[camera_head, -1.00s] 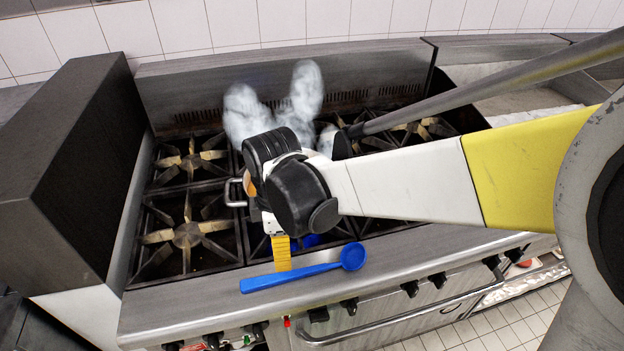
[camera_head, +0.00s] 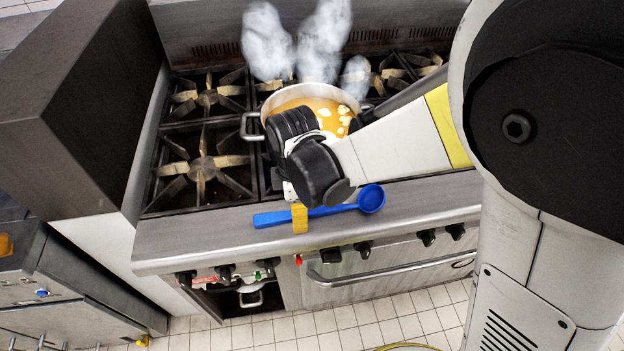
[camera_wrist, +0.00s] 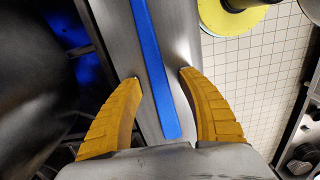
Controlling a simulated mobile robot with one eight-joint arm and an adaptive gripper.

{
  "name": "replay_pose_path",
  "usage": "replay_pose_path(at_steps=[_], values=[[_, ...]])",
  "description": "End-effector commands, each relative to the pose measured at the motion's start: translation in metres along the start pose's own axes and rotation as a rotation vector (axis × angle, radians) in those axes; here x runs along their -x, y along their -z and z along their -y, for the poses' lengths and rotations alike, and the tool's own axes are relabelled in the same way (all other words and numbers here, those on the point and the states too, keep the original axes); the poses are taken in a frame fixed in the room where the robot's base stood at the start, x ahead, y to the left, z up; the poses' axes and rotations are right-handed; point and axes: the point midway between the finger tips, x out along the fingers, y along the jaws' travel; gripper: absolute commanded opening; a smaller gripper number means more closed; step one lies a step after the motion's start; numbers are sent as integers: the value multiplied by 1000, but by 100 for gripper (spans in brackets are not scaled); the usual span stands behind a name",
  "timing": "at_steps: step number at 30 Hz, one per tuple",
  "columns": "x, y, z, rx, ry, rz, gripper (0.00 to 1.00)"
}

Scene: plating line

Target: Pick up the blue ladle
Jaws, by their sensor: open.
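The blue ladle (camera_head: 335,209) lies on the steel front ledge of the stove, its handle to the left and its round bowl to the right in the head view. My gripper (camera_head: 300,218) is over the handle, with a yellow finger showing in front of it. In the wrist view the ladle handle (camera_wrist: 157,65) runs between the two yellow fingers of my gripper (camera_wrist: 160,85). The fingers are apart, with clear gaps on both sides of the handle. The bowl is outside the wrist view.
A pot (camera_head: 290,98) of orange soup with pale pieces stands on a burner behind my gripper, with steam above. The stove ledge (camera_head: 190,232) is bare to the left of the ladle. A dark tall unit (camera_head: 75,110) stands at the left. Knobs and an oven handle (camera_head: 390,268) line the front.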

Motion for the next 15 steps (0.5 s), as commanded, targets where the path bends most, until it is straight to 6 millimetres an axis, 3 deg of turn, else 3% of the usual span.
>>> replay_pose_path(at_steps=[5,10,15], values=[[1,0,0,0,0,0,47],[1,0,0,0,0,0,0],[1,0,0,0,0,0,0]])
